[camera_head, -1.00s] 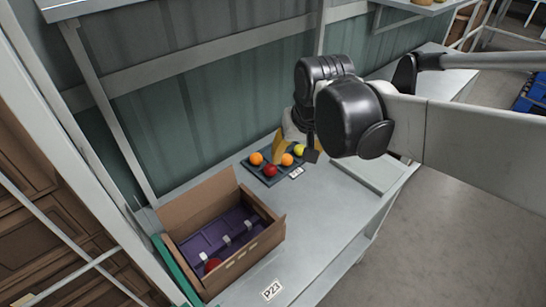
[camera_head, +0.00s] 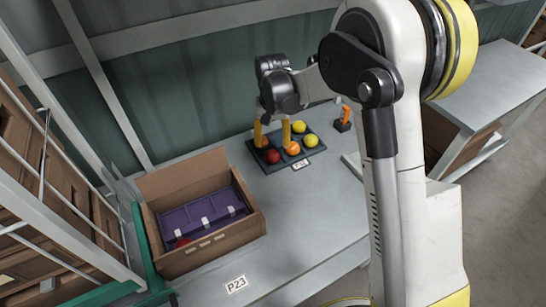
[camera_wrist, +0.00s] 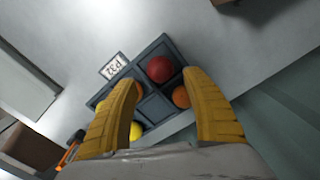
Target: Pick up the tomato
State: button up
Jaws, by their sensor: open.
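A red tomato (camera_head: 272,157) lies in the front-left part of a dark compartmented tray (camera_head: 265,168) on the bench. In the wrist view, the red tomato (camera_wrist: 160,68) appears between my fingertips, a little beyond them. My gripper (camera_head: 271,142) is open, its yellow fingers pointing down over the tray; it also shows in the wrist view (camera_wrist: 161,80). An orange tomato (camera_head: 292,148) and two yellow ones (camera_head: 299,127) (camera_head: 311,141) share the tray. Another orange tomato (camera_wrist: 181,97) shows beside my right finger in the wrist view. No tomato is held.
A cardboard box (camera_head: 222,240) with a purple insert (camera_head: 205,211) stands at the left; a red tomato (camera_head: 184,242) is partly visible inside. A small orange-and-black object (camera_head: 344,118) stands right of the tray.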

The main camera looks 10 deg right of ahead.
aim_at(272, 152)
notch_tip(272, 152, down, 8)
jog(key=b, duration=0.3)
jog(key=shift+w+r, duration=0.15)
jog(key=shift+r, duration=0.2)
jog(key=c, duration=0.6)
